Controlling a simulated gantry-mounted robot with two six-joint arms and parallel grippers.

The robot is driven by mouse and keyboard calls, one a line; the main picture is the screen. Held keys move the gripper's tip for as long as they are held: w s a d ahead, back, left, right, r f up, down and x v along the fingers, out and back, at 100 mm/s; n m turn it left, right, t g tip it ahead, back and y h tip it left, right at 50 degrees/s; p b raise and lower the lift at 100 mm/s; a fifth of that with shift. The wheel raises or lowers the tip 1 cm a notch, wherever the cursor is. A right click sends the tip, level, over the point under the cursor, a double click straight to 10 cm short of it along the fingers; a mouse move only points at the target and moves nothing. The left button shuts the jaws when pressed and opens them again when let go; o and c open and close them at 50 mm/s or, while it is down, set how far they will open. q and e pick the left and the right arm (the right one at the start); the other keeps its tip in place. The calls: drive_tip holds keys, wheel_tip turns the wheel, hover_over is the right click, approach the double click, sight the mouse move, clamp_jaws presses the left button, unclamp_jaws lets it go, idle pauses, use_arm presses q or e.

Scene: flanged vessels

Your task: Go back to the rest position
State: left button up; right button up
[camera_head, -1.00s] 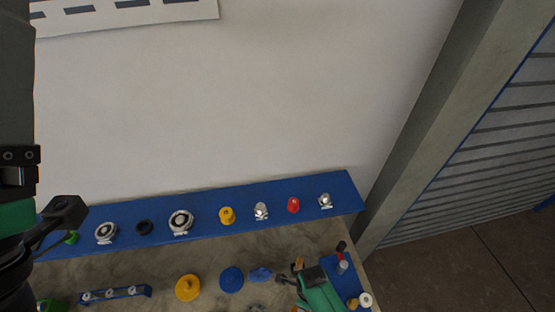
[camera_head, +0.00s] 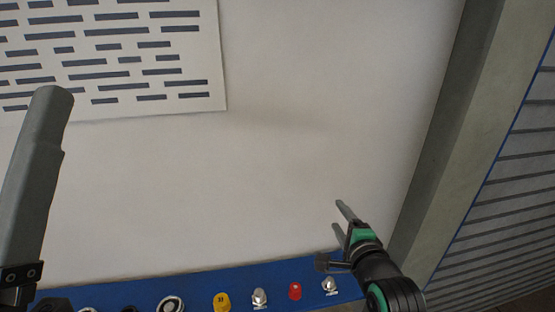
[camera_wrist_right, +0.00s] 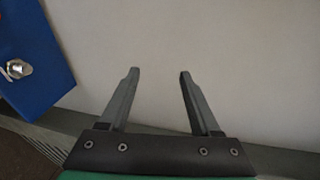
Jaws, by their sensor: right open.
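My right gripper (camera_head: 340,218) is raised in front of the pale wall at the lower right of the head view, above the blue shelf. It is open and empty; in the right wrist view its two grey fingers (camera_wrist_right: 159,74) stand apart with only bare wall between them. One large grey finger of my left gripper (camera_head: 38,170) shows close up at the left edge of the head view. Its other finger is out of the picture, so its opening cannot be seen.
A blue shelf (camera_head: 205,287) runs along the bottom of the head view with a yellow part (camera_head: 222,301), a red part (camera_head: 295,291) and metal fittings (camera_head: 260,297). A slotted panel (camera_head: 110,58) is at upper left. A grey post (camera_head: 440,145) stands right. The middle wall is clear.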

drive_tip(key=s+d+r+n+t, duration=0.1)
drive_tip(key=s+r+n+t, duration=0.15)
drive_tip(key=r, duration=0.55)
drive_tip(key=s+d+r+n+t, duration=0.1)
drive_tip(key=s+r+t, duration=0.15)
drive_tip(key=r, duration=0.45)
drive_tip(key=s+d+r+n+t, duration=0.1)
drive_tip(key=s+r+n+t, duration=0.4)
drive_tip(key=s+r, duration=0.5)
drive_tip(key=s+r+n+t, duration=0.2)
drive_tip(key=s+r+n, duration=0.55)
drive_tip(key=s, duration=0.45)
wheel_tip(320, 180, down, 42)
drive_tip(key=n+b, duration=0.2)
drive_tip(key=b, duration=3.9)
drive_tip(key=shift+d+n+y+b, duration=0.15)
drive_tip(key=shift+n+y+b, duration=0.15)
drive_tip(key=shift+n+b, duration=0.1)
drive_tip(key=shift+r, duration=0.1)
